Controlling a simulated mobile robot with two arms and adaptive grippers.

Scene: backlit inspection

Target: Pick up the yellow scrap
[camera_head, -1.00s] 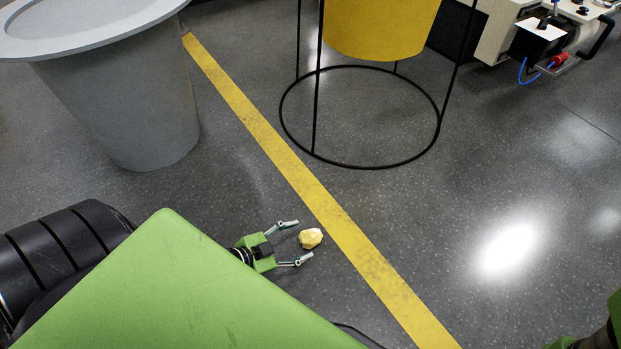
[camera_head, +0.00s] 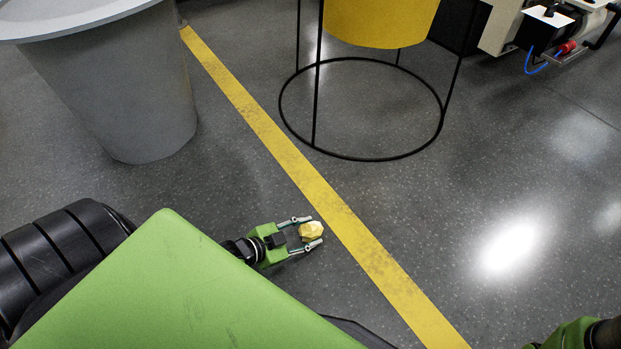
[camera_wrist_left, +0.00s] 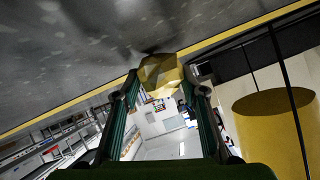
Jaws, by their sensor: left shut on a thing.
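The yellow scrap (camera_head: 311,231) is a small, crumpled, pale yellow lump near the floor, just left of the yellow floor line. My left gripper (camera_head: 308,232) is shut on it, one finger on each side. In the left wrist view the scrap (camera_wrist_left: 160,73) sits between the two fingertips (camera_wrist_left: 160,84). I cannot tell whether the scrap touches the floor. At the lower right of the head view a part of my right arm shows, but its gripper is out of view.
A grey bin (camera_head: 125,95) stands at the upper left. A yellow bin (camera_head: 380,22) hangs in a black wire stand (camera_head: 440,120) at the top. A yellow line (camera_head: 270,135) crosses the dark floor. A machine (camera_head: 545,30) is at the upper right. The right floor is clear.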

